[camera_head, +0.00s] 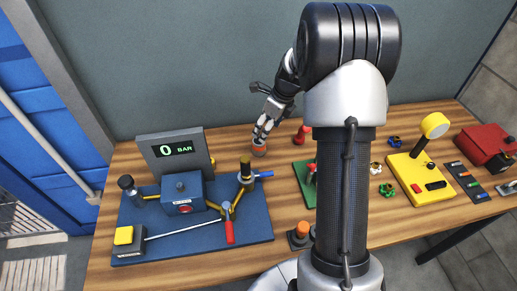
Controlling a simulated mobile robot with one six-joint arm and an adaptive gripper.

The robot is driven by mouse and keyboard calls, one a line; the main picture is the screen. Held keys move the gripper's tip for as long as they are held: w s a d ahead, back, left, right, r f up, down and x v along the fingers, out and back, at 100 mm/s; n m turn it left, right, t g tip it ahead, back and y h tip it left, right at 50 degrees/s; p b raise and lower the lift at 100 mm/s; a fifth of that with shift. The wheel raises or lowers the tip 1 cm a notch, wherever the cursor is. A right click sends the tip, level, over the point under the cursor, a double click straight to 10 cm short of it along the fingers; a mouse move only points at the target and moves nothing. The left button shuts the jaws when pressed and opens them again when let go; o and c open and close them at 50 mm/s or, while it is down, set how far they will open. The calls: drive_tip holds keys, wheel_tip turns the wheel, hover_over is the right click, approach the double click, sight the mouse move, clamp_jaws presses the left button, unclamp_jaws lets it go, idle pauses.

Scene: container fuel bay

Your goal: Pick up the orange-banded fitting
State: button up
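My gripper (263,135) points down over the back of the wooden table, left of my arm. Its fingertips are at the top of a small, short fitting (260,150) with an orange-red band. The fitting looks upright on the table. The fingers partly hide it, and I cannot tell whether they touch or grip it.
A blue board (200,240) with a pump, a red-handled lever and a "0 BAR" display (172,150) lies to the left. A red part (301,134) stands right of the gripper. A green plate (304,182) and a yellow gauge stand (418,180) are further right.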

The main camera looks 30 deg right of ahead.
sight(259, 146)
drive_tip(key=b+x, duration=0.1)
drive_tip(key=x, duration=0.2)
drive_tip(key=b+x, duration=0.1)
drive_tip(key=x, duration=0.2)
drive_tip(key=b+x, duration=0.1)
drive_tip(key=x, duration=0.3)
drive_tip(key=shift+w+a+r, duration=0.1)
drive_tip(key=shift+w+r, duration=0.05)
drive_tip(key=shift+w, duration=0.1)
drive_tip(key=shift+r, duration=0.1)
drive_tip(key=shift+c, duration=0.4)
drive_tip(key=c, duration=1.1)
